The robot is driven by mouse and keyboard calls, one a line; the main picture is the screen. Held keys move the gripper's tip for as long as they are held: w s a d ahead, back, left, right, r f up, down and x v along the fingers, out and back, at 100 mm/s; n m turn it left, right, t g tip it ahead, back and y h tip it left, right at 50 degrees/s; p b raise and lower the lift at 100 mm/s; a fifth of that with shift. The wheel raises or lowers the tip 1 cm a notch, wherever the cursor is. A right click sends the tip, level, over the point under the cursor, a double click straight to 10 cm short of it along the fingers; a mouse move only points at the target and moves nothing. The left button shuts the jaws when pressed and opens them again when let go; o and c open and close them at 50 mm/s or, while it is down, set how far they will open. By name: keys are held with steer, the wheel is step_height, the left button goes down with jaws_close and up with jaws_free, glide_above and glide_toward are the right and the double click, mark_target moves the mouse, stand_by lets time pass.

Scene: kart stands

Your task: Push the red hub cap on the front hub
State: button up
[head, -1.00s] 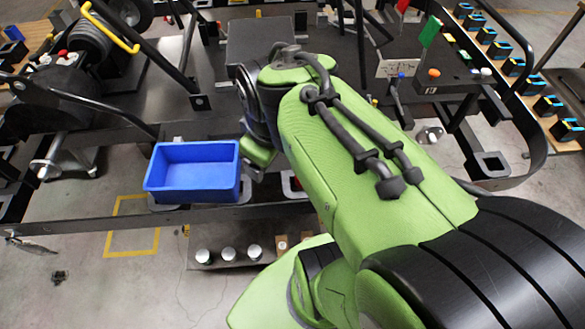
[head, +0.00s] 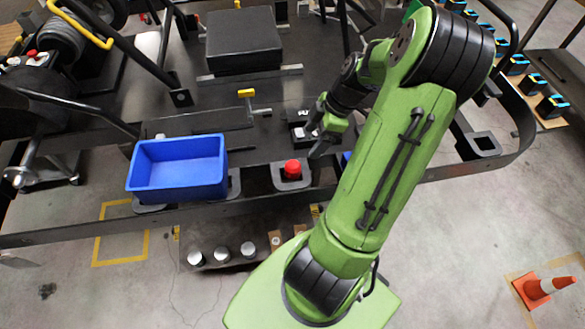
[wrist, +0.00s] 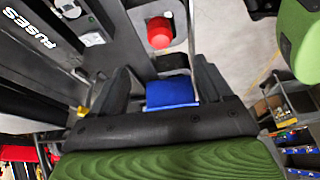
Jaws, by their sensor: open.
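A red cap (head: 292,168) sits in a square grey holder (head: 305,182) on the front rail. It also shows in the wrist view (wrist: 159,33), beyond my fingertips. My gripper (head: 313,142) is open, above and to the right of the red cap in the head view, and apart from it. In the wrist view my gripper (wrist: 162,78) shows two dark fingers spread apart, with a blue object (wrist: 172,93) visible between them; whether it touches them I cannot tell. I cannot make out which part is the front hub.
A blue bin (head: 178,185) stands on the rail left of the red cap. A FUSES panel (wrist: 40,35) lies at the left in the wrist view. Several silver caps sit on a low shelf.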

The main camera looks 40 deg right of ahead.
mark_target(293, 164)
steer(key=b+x, duration=0.1)
steer(key=x, duration=0.7)
steer(key=shift+f, duration=0.1)
steer(key=x, duration=0.5)
steer(key=shift+w+a+f+b, duration=0.1)
steer(key=shift+w+f+b, duration=0.15)
steer(key=shift+b, duration=0.1)
steer(key=shift+r, duration=0.15)
steer(key=c, duration=1)
